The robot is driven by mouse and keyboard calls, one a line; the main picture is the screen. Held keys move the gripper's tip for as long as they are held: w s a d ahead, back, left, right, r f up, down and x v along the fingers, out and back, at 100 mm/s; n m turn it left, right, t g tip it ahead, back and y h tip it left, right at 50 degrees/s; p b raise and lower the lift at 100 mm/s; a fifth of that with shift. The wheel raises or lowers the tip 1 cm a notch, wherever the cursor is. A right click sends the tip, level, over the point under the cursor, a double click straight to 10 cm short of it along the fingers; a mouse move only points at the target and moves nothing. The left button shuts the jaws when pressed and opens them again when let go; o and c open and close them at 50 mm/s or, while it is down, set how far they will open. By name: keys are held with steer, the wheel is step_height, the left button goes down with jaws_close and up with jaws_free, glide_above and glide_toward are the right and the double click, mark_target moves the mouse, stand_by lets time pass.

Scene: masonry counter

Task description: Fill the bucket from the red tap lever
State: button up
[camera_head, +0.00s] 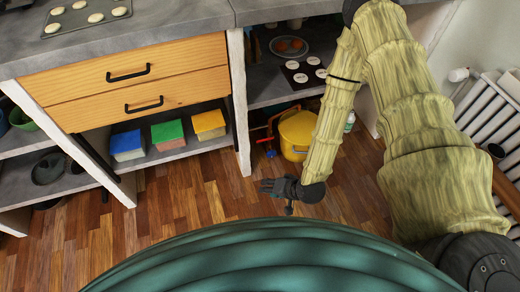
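A yellow bucket-like container (299,130) stands on the floor under the counter, right of the white post. A small red part (264,140), possibly the tap lever, shows at its left, with a small blue part (271,153) below it. How these parts join the container is too small to tell. My gripper (266,186) is in front of and below them in the picture, over the wood floor, pointing left and apart from the container. Its fingers are dark and small, and their opening is unclear. My forearm covers the container's right side.
Lidded boxes in blue (127,145), green (168,134) and yellow (209,124) sit on a low shelf under two wooden drawers (130,80). A white post (238,100) stands left of the container. A white radiator (490,115) is at right. The wood floor (170,205) is clear.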

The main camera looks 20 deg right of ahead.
steer(key=w+d+f+m+t+y+b, duration=0.2)
steer(key=w+f+m+t+b, duration=0.25)
steer(key=w+f+b, duration=0.5)
steer(key=m+t+b, duration=0.3)
steer(key=t+b, duration=0.3)
steer(key=b, duration=0.8)
glide_toward(261, 141)
steer(key=shift+g+y, duration=0.25)
steer(key=shift+y, duration=0.15)
steer(key=shift+d+b+x, duration=0.15)
steer(key=shift+b+x, duration=1.1)
steer(key=shift+x, duration=1.3)
steer(key=shift+d+b+x, duration=0.15)
steer(key=shift+b+x, duration=1.05)
steer(key=shift+x, duration=1.4)
steer(key=shift+w+f, duration=0.1)
steer(key=shift+f, duration=0.1)
jaws_close()
